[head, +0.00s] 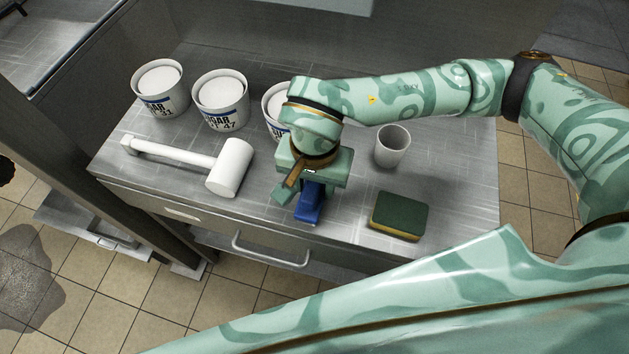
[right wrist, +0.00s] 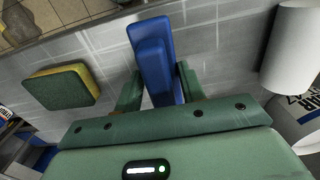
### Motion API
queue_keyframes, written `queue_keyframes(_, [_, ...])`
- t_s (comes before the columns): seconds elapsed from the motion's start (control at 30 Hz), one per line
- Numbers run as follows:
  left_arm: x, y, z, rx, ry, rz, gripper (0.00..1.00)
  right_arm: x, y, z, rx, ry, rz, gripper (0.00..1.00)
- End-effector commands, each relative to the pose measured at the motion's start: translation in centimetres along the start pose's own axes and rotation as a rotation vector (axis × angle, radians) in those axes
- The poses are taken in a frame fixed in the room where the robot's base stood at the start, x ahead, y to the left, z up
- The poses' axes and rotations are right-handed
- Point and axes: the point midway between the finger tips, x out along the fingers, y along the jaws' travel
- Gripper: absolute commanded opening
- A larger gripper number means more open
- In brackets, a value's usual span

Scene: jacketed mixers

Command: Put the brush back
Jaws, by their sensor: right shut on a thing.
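The blue brush (head: 309,204) is between the fingers of my right gripper (head: 306,195), over the front part of the steel table (head: 455,160). In the right wrist view the brush (right wrist: 152,45) is a blue block sticking out past the green fingers of the right gripper (right wrist: 158,88), which are shut on it. I cannot tell whether the brush touches the tabletop. Its bristles are not seen. My left gripper is not in view.
A green and yellow sponge (head: 398,216) and a pale cup (head: 392,146) are right of the gripper. A white mallet (head: 228,167) lies to the left. Sugar tubs (head: 220,99) line the back, one partly hidden by my arm. The front has a drawer handle (head: 270,250).

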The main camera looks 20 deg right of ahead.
Motion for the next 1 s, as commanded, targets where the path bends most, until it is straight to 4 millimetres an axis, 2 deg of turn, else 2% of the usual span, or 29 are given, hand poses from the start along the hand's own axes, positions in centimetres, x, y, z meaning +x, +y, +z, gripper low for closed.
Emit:
queue_keyframes(0.07, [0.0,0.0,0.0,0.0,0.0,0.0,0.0,0.2,0.1,0.0,0.0,-0.001,0.006,0.15])
queue_keyframes(0.1, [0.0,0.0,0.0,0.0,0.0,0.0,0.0,0.2,0.1,0.1,0.0,-0.002,0.006,0.51])
queue_keyframes(0.13, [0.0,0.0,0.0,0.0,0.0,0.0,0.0,0.2,0.1,0.1,0.0,-0.002,0.007,0.59])
queue_keyframes(0.17, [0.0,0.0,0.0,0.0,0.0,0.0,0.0,0.2,0.1,0.1,0.0,-0.002,0.006,0.61])
queue_keyframes(0.43, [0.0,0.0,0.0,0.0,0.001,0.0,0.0,0.0,0.1,0.0,0.0,-0.001,0.005,0.61])
queue_keyframes(0.53, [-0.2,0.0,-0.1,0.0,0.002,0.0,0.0,-0.9,0.1,0.0,-0.001,0.0,0.003,0.61])
queue_keyframes(0.9, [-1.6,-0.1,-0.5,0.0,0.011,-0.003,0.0,-9.0,0.0,-0.1,0.0,0.003,0.001,0.61])
queue_keyframes(1.0, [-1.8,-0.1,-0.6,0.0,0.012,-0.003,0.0,-10.6,0.0,-0.1,0.0,0.002,0.002,0.61])
